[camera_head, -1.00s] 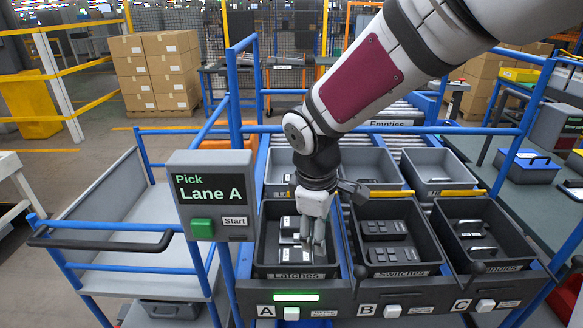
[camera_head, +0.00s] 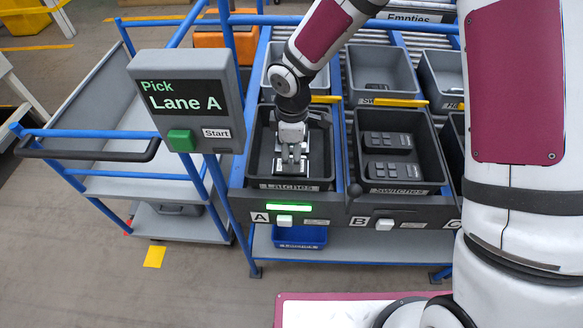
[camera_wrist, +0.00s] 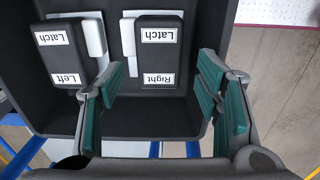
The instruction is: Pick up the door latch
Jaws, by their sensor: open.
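The wrist view shows two dark door latches with white labels in a dark bin. One latch (camera_wrist: 68,52), labelled "Left", lies at the picture's left. The other latch (camera_wrist: 158,58), labelled "Right", lies between my gripper's two spread teal-padded fingers as seen from the wrist, with nothing clasped. My gripper (camera_wrist: 165,80) is open and points down into the bin. In the head view my gripper (camera_head: 291,160) hangs inside the Latches bin (camera_head: 290,185) in lane A and hides most of the latches. I cannot tell the height gap to the latch.
A "Pick Lane A" panel (camera_head: 190,105) stands at the left front. A grey cart (camera_head: 115,110) is further left. The bin walls close in around my gripper.

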